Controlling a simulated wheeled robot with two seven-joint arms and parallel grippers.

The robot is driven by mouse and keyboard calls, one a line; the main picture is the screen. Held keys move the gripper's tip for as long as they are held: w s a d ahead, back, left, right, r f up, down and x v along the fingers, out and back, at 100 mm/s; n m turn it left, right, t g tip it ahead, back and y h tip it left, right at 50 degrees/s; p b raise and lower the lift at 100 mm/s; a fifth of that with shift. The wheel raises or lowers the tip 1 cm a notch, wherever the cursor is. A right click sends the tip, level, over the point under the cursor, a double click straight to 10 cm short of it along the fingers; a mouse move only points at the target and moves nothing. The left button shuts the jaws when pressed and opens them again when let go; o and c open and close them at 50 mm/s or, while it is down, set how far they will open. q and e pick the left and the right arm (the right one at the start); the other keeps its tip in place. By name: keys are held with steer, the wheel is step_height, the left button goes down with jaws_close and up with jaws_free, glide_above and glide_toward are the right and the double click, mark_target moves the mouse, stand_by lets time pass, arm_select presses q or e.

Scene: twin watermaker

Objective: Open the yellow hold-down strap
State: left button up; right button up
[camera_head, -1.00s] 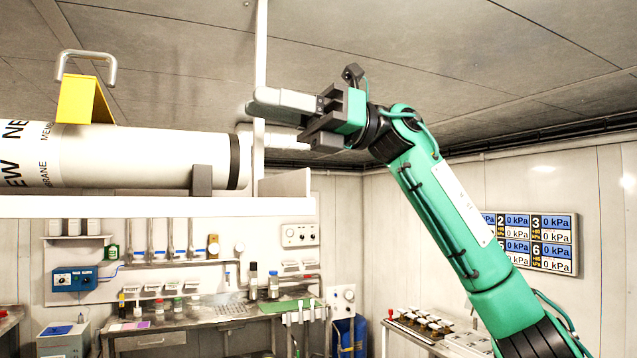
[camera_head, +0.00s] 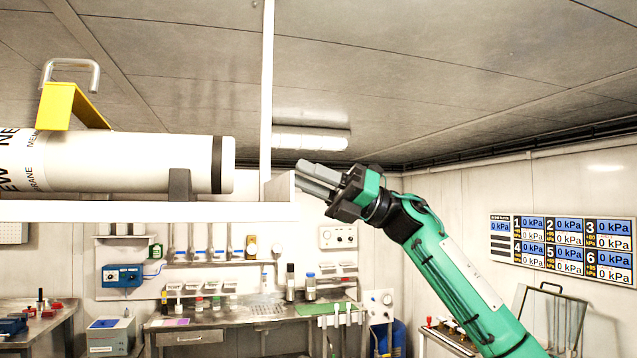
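The yellow hold-down strap (camera_head: 58,106) sits over the top of a white membrane cylinder (camera_head: 130,160) at the upper left. A bent silver handle (camera_head: 72,64) stands up from it. The lower part of the strap is hidden behind the cylinder. My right gripper (camera_head: 309,180) is right of the cylinder's end, beside the end of the white shelf, well apart from the strap. Its grey fingers point left and look close together with nothing visible between them; their exact gap is unclear. My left gripper is not in view.
The cylinder rests on a white shelf (camera_head: 120,211) with a dark grey cradle (camera_head: 180,184). A white vertical post (camera_head: 267,80) stands between gripper and cylinder. Below is a cluttered workbench (camera_head: 235,310). A pressure display (camera_head: 560,245) hangs on the right wall.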

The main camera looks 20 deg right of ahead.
steer(key=shift+w+d+f+m, duration=0.25)
steer(key=shift+w+f+m, duration=0.1)
steer(key=shift+w, duration=0.1)
